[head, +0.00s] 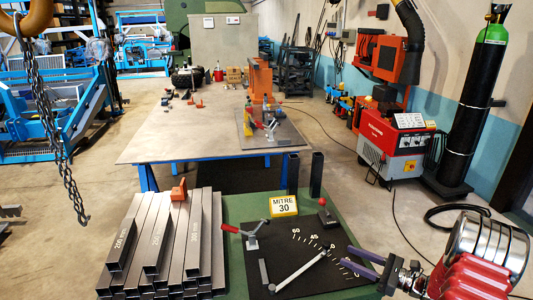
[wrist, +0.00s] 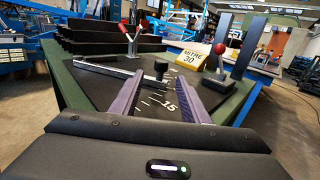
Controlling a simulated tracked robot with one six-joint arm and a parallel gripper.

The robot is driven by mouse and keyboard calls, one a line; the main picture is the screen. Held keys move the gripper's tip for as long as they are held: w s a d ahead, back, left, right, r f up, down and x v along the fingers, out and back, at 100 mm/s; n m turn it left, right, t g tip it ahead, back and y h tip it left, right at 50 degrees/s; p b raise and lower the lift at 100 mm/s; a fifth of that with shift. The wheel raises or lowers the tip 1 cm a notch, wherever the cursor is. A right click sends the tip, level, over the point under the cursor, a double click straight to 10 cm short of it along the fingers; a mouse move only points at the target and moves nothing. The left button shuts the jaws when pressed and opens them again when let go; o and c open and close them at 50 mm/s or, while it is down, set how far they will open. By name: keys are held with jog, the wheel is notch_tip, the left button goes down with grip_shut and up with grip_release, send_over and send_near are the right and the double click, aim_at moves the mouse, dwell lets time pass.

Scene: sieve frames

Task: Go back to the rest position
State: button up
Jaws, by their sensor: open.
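My gripper (head: 346,258) is at the right edge of the dark mitre plate (head: 287,249), pointing left over it. In the wrist view, my gripper (wrist: 157,74) shows two purple fingers spread apart with nothing held between them. Beyond the fingertips, a black knob (wrist: 161,67) stands on the plate by a metal bar (wrist: 103,69). The number 15 of the angle scale shows between the fingers. The exact height of the fingers over the plate cannot be told.
Steel tubes (head: 160,240) lie stacked left of the plate. Two dark posts (head: 316,174) rise behind. A chain (head: 62,135) hangs at left. A larger table (head: 190,132) stands farther back.

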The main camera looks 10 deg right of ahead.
jog(key=s+a+r+n+g+h, duration=0.1)
jog(key=s+a+r+n+g, duration=0.4)
jog(key=a, duration=0.4)
jog(key=s+a+r+n+g+h, duration=0.1)
jog(key=s+a+r+n+g, duration=0.2)
jog(key=a+r+n+g, duration=0.35)
jog(key=s+a+r+n+t+h, duration=0.2)
jog(key=s+a+r+n+h, duration=0.1)
jog(key=s+r+n+h, duration=0.2)
jog(key=s+a+r+n+t+h, duration=0.3)
jog(key=s+r+n+h, duration=0.3)
jog(key=s+n, duration=0.4)
jog(key=shift+s, duration=2.15)
jog(key=shift+r, duration=0.1)
jog(key=shift+c, duration=0.2)
